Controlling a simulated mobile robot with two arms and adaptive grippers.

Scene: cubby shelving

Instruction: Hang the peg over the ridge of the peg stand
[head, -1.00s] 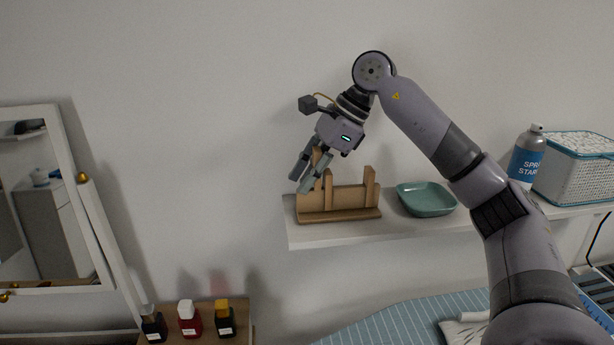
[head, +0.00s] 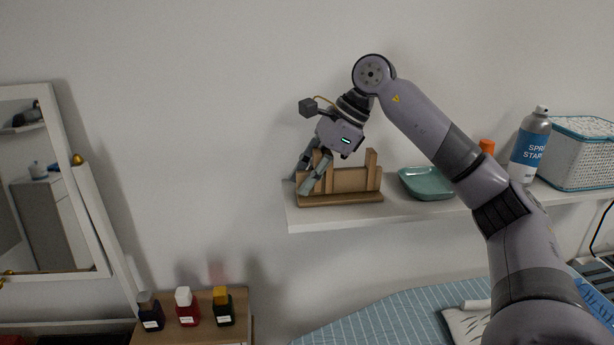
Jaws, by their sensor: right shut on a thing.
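The wooden peg stand (head: 350,180) sits on the left end of the white shelf, with upright posts on a flat base. My right gripper (head: 302,184) is at the stand's left end, pointing down and left. Its fingers overlap the left post and the base in the picture. It is shut on the peg, which is mostly hidden by the fingers and cannot be told apart from the stand's wood. I cannot tell whether the peg touches the stand. My left gripper is not in view.
A teal dish (head: 428,183) stands just right of the stand on the shelf (head: 400,211). A spray starch can (head: 530,147), an orange-capped item (head: 487,146) and a white basket (head: 577,155) stand farther right. Several small bottles (head: 187,308) stand on a lower surface at left.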

